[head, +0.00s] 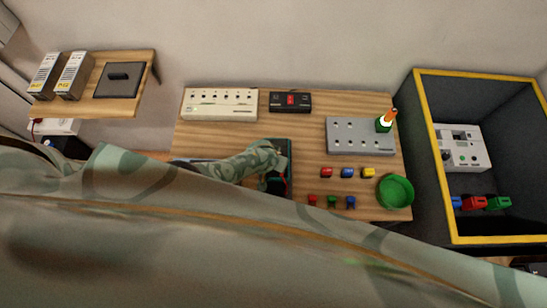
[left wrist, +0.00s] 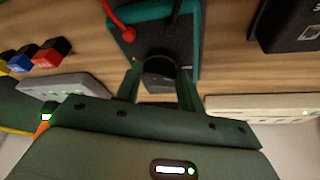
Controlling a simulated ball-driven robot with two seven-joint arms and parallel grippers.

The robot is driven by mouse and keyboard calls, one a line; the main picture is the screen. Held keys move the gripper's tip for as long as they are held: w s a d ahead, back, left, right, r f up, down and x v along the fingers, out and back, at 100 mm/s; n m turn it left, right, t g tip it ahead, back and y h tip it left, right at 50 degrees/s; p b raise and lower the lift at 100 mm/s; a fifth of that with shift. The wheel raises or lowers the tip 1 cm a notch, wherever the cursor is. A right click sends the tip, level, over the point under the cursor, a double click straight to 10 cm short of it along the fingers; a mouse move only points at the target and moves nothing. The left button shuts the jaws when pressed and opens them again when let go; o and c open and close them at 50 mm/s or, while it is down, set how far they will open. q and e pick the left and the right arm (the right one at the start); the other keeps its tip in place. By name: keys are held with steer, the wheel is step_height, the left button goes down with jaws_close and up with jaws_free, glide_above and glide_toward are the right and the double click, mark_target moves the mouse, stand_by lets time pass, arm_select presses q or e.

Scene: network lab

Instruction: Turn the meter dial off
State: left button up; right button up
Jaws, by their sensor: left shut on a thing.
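The meter is a dark device with a teal casing. In the head view its teal edge (head: 290,150) shows in the middle of the bench, and my left gripper (head: 268,158) and arm cover most of it. In the left wrist view the meter (left wrist: 184,38) lies at the top middle, with a red lead plugged into it. My left gripper (left wrist: 159,82) is shut on the round black dial (left wrist: 160,68), one finger on each side. The dial's markings and pointer cannot be read. My right gripper is in neither view.
On the wooden bench (head: 230,138) stand a white socket strip (head: 220,104), a black box with a red switch (head: 290,101), a grey panel (head: 360,147), several coloured blocks and a green ring (head: 395,190). A yellow-rimmed bin (head: 432,150) stands at right. A large green surface hides the front.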

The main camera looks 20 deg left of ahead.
arm_select(q)
steer(key=shift+d, duration=0.15)
steer(key=o, duration=1)
steer(key=p+v, duration=1.1)
steer(key=v, duration=0.5)
steer(key=shift+r, duration=0.15)
